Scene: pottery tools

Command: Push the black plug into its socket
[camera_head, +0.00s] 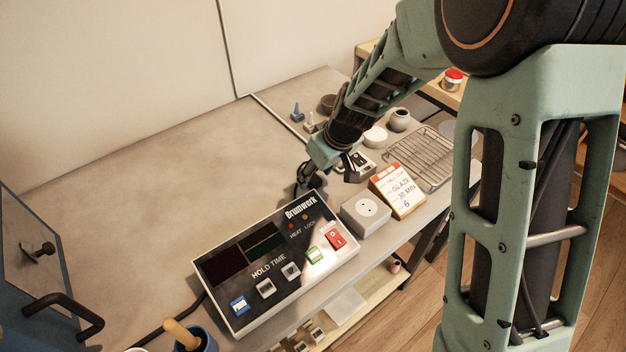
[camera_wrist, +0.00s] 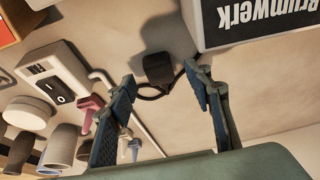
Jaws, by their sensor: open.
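The black plug (camera_wrist: 158,68) lies on the worktop with its dark cord curling beside it in the wrist view. My gripper (camera_wrist: 160,77) is open, with one blue-grey finger on each side of the view and the plug at or just beyond the gap between the fingertips. I cannot tell whether a finger touches it. In the head view my gripper (camera_head: 308,182) is low over the worktop behind the control box, and I cannot tell the plug apart from the dark fingers there. The grey socket box (camera_head: 366,213) stands to the right of the control box, its round outlet facing up and empty.
The Brumwerk control box (camera_head: 232,315) stands close to my gripper. A glaze card (camera_head: 398,190) stands right of the socket. A switch box (camera_wrist: 48,82), a wire rack (camera_head: 425,160) and small pots are near. The worktop's left part (camera_head: 130,200) is clear.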

